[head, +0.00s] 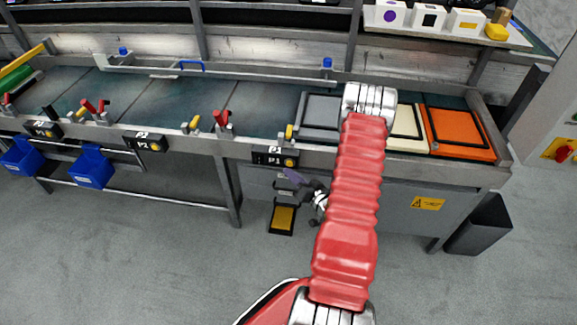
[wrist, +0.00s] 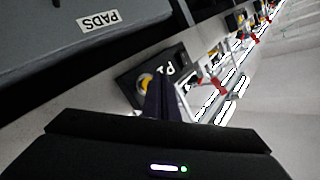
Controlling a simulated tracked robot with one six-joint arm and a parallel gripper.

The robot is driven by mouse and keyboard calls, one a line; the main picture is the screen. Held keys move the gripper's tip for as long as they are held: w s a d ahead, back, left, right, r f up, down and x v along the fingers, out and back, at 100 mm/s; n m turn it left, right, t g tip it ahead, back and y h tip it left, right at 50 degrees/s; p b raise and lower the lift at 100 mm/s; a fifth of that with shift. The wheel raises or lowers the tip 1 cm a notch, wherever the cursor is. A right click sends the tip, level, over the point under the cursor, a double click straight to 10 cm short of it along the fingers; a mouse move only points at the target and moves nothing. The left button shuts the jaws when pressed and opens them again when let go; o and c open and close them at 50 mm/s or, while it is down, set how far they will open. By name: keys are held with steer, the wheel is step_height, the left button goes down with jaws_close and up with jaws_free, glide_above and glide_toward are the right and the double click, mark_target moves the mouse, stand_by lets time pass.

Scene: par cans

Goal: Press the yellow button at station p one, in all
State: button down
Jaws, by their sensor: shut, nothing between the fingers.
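The station P1 box (head: 267,157) is a small black block with a white P1 label on the bench's front edge. Its yellow button (head: 289,162) is at the right end of the box. My gripper (head: 290,175) is shut and empty, just below the button in the head view. In the wrist view my closed fingertips (wrist: 160,80) overlap the button's edge. I cannot tell whether they touch it.
Station boxes P2 (head: 145,142) and P3 (head: 43,129) stand further left, with red-handled clamps between. A grey tray marked PADS (wrist: 60,30) lies beside P1. A yellow-topped pedal (head: 283,218) is on the floor below. An orange tray (head: 458,130) is at right.

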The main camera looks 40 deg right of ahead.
steer(key=shift+d, duration=0.1)
stand_by(0.6)
steer(key=shift+w+d, duration=0.2)
steer(key=shift+w, duration=0.1)
steer(key=shift+w+d+r, duration=0.1)
steer(key=shift+w+d, duration=0.15)
steer(key=shift+d, duration=0.1)
stand_by(0.9)
stand_by(0.3)
steer(key=shift+s+a, duration=0.55)
steer(key=shift+a, duration=0.1)
steer(key=shift+s+a, duration=0.75)
steer(key=shift+a, duration=0.25)
steer(key=shift+s+a, duration=0.75)
steer(key=shift+a, duration=0.25)
